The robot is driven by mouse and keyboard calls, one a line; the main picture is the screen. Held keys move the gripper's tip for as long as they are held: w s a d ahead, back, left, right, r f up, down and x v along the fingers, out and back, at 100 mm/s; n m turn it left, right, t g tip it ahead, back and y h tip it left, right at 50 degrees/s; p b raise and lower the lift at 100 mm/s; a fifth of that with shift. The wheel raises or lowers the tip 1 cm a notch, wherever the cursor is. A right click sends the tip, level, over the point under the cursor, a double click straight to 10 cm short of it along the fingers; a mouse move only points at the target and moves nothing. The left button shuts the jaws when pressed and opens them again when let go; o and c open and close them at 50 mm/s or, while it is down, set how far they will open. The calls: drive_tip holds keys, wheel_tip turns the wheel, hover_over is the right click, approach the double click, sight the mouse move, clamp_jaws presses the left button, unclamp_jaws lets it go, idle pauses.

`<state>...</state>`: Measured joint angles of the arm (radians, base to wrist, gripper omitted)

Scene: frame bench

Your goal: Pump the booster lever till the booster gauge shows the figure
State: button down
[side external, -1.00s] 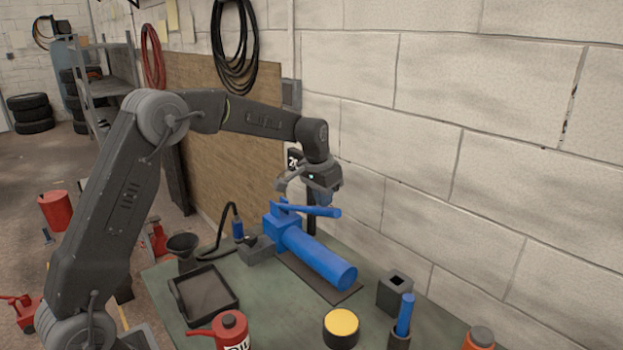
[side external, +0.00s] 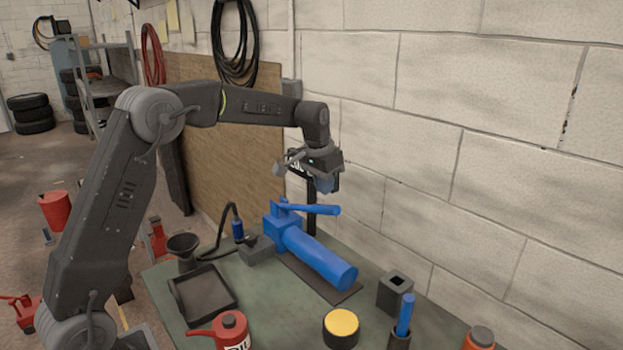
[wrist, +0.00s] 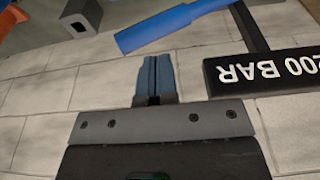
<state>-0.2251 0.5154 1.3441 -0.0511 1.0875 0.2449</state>
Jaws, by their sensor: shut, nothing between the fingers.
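The blue booster pump (side external: 318,257) lies on a dark plate on the bench. Its blue lever (side external: 310,208) runs nearly level above the body, and its end also shows in the wrist view (wrist: 165,25). My gripper (side external: 325,186) is above the lever, apart from it; in the wrist view its blue fingertips (wrist: 154,75) are shut together and empty. A black sign reading "200 BAR" (wrist: 265,72) shows in the wrist view. In the side view my gripper mostly covers the sign.
A square black socket block (side external: 395,292), a holder with a blue rod (side external: 404,315), a yellow-topped tin (side external: 341,326) and a red oil can (side external: 231,330) stand towards the front. A black tray (side external: 203,293) and a funnel (side external: 184,248) are at the left. The block wall is close behind.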

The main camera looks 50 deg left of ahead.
drive_tip(key=shift+r, duration=0.75)
idle(0.7)
drive_tip(key=shift+s+d+r, duration=0.15)
drive_tip(key=shift+s+r, duration=0.05)
drive_tip(key=s+d+r+t, duration=0.1)
drive_tip(key=s+d+r, duration=0.15)
drive_tip(key=s, duration=0.55)
drive_tip(key=s+d+r+t, duration=0.1)
drive_tip(key=s+d+r, duration=0.1)
drive_tip(key=s+d, duration=0.35)
drive_tip(key=s+d+r+t, duration=0.1)
drive_tip(key=s+r, duration=0.1)
drive_tip(key=s, duration=0.8)
drive_tip(key=s+d+f, duration=0.2)
drive_tip(key=s+f, duration=0.2)
drive_tip(key=s, duration=0.4)
drive_tip(key=shift+s+f, duration=0.3)
drive_tip(key=shift+s, duration=0.1)
drive_tip(key=c, duration=1.9)
unclamp_jaws()
